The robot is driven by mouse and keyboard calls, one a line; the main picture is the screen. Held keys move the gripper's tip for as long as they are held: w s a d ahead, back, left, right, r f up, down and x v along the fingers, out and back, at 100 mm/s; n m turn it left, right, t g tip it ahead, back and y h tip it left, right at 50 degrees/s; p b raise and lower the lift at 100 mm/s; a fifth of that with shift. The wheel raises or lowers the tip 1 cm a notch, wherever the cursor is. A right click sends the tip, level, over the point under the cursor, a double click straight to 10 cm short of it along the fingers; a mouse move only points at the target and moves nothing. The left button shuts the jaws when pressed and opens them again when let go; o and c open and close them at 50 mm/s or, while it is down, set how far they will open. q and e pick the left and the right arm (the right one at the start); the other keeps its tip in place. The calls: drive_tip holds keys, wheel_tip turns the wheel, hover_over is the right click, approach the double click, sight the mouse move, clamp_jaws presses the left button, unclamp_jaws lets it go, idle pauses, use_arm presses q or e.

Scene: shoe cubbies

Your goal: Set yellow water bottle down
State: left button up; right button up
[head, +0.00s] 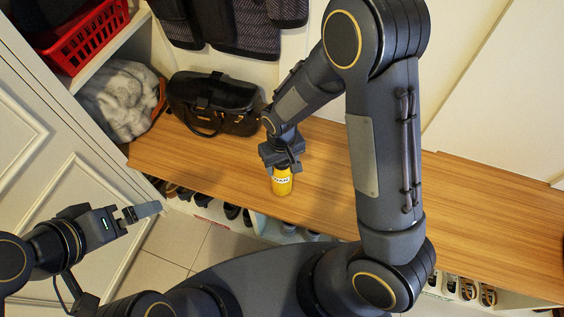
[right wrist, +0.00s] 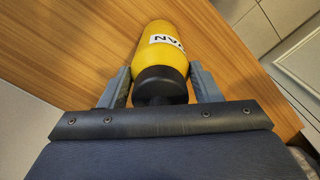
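The yellow water bottle (head: 282,182) has a black cap and a white label with dark letters. It is upright over the front part of the wooden bench (head: 330,170); I cannot tell whether its base touches the wood. My right gripper (head: 283,167) is at its top from above. In the right wrist view the fingers (right wrist: 160,82) lie on both sides of the bottle (right wrist: 160,45), close against it by the cap, and appear shut on it. My left gripper (head: 140,212) is away at the left over the floor, with nothing seen in it; its opening is unclear.
A black handbag (head: 213,103) and a grey fluffy item (head: 120,100) are at the bench's left back. A red basket (head: 85,38) sits on a shelf above. Jackets (head: 235,25) hang behind. Shoes (head: 232,211) fill cubbies below. The bench is clear around the bottle.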

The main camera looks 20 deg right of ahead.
drive_tip(key=o, duration=0.4)
drive_tip(key=shift+r, duration=0.35)
wheel_tip(320, 180, up, 10)
drive_tip(key=p, duration=0.3)
drive_tip(key=shift+r, duration=0.25)
drive_tip(key=shift+d+r, duration=0.1)
drive_tip(key=shift+r, duration=0.65)
drive_tip(key=s+d+r+m+t+y, duration=0.2)
drive_tip(key=s+d+r, duration=0.2)
drive_tip(key=s+r, duration=0.2)
drive_tip(key=s+d+r+m+t+y, duration=0.1)
drive_tip(key=s+d+r+t, duration=0.2)
drive_tip(key=s, duration=0.7)
wheel_tip(320, 180, up, 4)
drive_tip(key=shift+s+d+f+m+t+y, duration=0.2)
drive_tip(key=shift+d+m+t+y, duration=0.15)
drive_tip(key=shift+d, duration=0.6)
